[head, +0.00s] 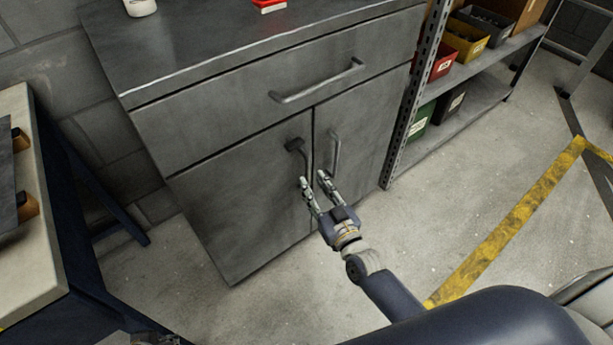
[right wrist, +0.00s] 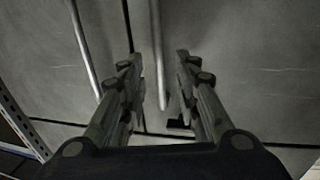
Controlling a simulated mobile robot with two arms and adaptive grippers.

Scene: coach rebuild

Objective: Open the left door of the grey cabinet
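The grey cabinet (head: 225,130) has one wide drawer above two doors. The left door (head: 235,205) looks closed, flush with the right door (head: 365,125). The left door's handle (head: 298,150) is an upright bar near the middle seam, its lower part partly hidden by my fingers. My right gripper (head: 313,182) is open in front of this handle. In the right wrist view, the left door's handle (right wrist: 157,50) runs between the two spread fingers, with gaps on both sides. A small metal part at the head view's bottom edge may be my left gripper; its fingers are not visible.
The drawer handle (head: 318,82) is above the doors. A shelf rack (head: 475,52) with bins stands right of the cabinet. A workbench (head: 55,265) stands at the left. Open concrete floor with a yellow line (head: 510,222) lies in front and right.

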